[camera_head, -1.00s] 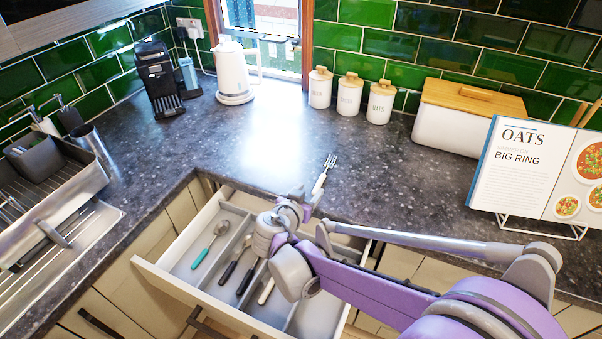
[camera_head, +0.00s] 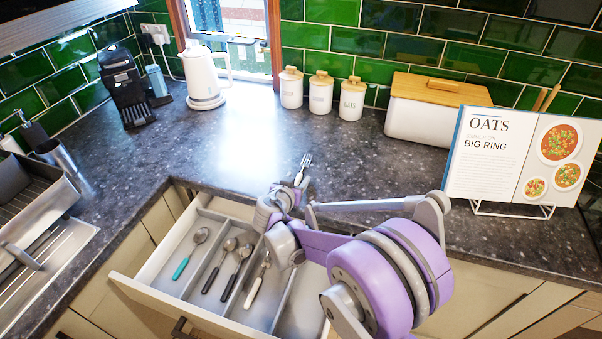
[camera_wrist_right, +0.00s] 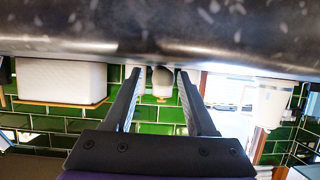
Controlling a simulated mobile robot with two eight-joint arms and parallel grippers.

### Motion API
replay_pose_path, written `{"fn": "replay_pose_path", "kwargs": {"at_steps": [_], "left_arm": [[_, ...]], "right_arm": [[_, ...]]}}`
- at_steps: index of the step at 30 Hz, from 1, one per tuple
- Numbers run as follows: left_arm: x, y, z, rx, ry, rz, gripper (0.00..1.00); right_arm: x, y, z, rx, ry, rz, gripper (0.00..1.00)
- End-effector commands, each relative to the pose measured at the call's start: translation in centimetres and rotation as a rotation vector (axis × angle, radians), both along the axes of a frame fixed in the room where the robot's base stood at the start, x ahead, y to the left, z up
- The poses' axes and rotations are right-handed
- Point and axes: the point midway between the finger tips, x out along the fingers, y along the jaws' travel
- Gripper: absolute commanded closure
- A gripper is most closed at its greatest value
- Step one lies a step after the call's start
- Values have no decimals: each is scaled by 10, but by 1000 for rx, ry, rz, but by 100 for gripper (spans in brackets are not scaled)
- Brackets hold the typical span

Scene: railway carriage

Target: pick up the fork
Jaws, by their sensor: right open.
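The fork (camera_head: 306,162) has metal tines and a pale handle. In the head view it lies on the dark counter near its front edge, tines pointing away from me. My right gripper (camera_head: 278,198) is over the counter edge above the open drawer, just in front of the fork's handle. The arm partly hides the gripper and the handle's near end. In the right wrist view, my right gripper (camera_wrist_right: 158,76) is open, with nothing visibly held between its fingers. I cannot make out the fork there. My left gripper is not in view.
The open drawer (camera_head: 143,297) below holds several spoons, one teal-handled (camera_head: 191,252). White canisters (camera_head: 320,94), a kettle (camera_head: 204,78) and a bread bin (camera_head: 420,118) stand at the back. A recipe book (camera_head: 480,150) stands right. The counter behind the fork is clear.

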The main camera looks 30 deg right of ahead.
Motion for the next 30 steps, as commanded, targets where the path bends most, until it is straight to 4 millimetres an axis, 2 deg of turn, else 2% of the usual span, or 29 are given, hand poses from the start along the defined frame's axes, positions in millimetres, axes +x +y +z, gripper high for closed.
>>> {"fn": "replay_pose_path", "kwargs": {"at_steps": [3, 12, 13, 25, 30], "left_arm": [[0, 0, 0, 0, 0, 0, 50], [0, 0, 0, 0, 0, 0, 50], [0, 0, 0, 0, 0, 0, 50], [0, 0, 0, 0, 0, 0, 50], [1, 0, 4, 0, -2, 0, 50]], "right_arm": [[0, 0, 0, 0, 0, 0, 44], [0, 0, 0, 0, 0, 0, 98], [0, 0, 0, 0, 0, 0, 100], [0, 0, 2, -1, 1, 0, 100], [-1, 0, 22, -1, -1, 0, 100]]}}
